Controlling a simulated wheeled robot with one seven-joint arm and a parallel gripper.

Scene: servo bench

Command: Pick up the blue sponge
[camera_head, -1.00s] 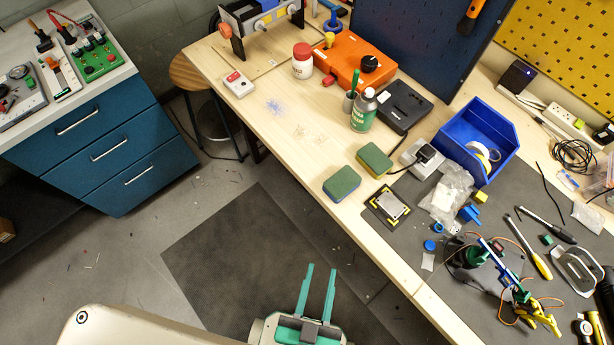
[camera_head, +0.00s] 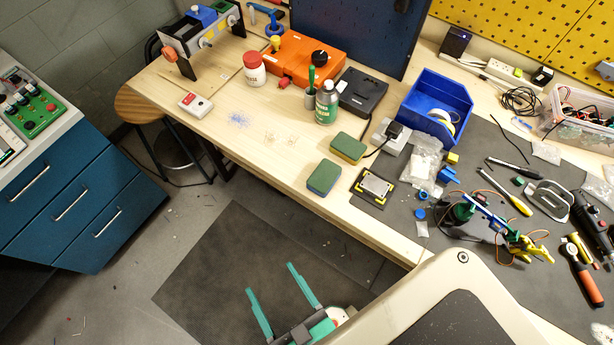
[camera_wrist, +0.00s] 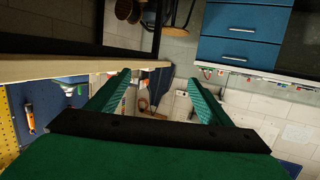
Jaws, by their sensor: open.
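The blue sponge (camera_head: 324,177) lies flat near the front edge of the wooden bench (camera_head: 262,148); its top is green and its sides look blue. A second sponge (camera_head: 348,147), green on top with yellowish sides, lies just behind it to the right. My gripper (camera_head: 270,279) is open and empty, over the floor in front of the bench and well short of the sponges. In the wrist view my gripper (camera_wrist: 158,78) shows two spread green fingers with nothing between them. Neither sponge can be made out in the wrist view.
A black-and-yellow plate (camera_head: 374,187) lies right of the blue sponge. Behind stand a green bottle (camera_head: 326,103), a black charger (camera_head: 362,92) and a blue bin (camera_head: 440,100). Bare wood lies left of the sponges. The blue drawer cabinet (camera_head: 80,195) stands at left.

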